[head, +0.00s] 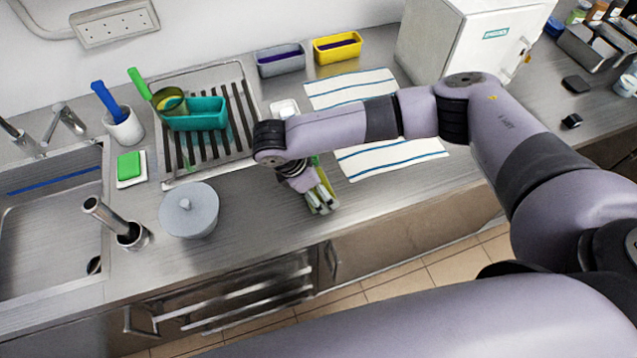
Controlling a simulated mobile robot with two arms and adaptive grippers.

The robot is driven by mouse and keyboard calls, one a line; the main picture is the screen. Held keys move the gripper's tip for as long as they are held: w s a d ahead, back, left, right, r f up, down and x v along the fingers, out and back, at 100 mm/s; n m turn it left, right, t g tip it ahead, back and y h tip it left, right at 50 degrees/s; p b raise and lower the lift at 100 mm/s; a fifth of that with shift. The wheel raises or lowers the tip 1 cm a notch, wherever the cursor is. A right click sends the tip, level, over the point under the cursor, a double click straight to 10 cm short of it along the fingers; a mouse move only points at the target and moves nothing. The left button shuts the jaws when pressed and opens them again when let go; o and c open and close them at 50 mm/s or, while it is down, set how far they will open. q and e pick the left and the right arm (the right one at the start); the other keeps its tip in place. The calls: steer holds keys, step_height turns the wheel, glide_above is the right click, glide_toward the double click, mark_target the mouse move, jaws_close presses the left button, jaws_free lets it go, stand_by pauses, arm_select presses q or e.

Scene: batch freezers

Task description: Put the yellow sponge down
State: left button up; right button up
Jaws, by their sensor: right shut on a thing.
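My right gripper (322,201) points down over the front part of the steel counter (265,215), just left of the lower striped towel. It is shut on the yellow sponge (324,179). Only a narrow yellow-green strip of the sponge shows beside the gripper; my wrist and fingers hide the rest. I cannot tell whether the sponge touches the counter. My left gripper is not in view.
A grey lidded pot (189,210) stands left of my right gripper. Behind is a ribbed drainer (245,120) with a teal container (197,114). A green sponge (129,164) lies by the sink (45,225). Striped towels (395,157) lie right. Bare counter lies between pot and gripper.

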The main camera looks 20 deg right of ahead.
steer(key=shift+f, duration=0.45)
steer(key=o, duration=1.5)
steer(key=shift+o, duration=0.2)
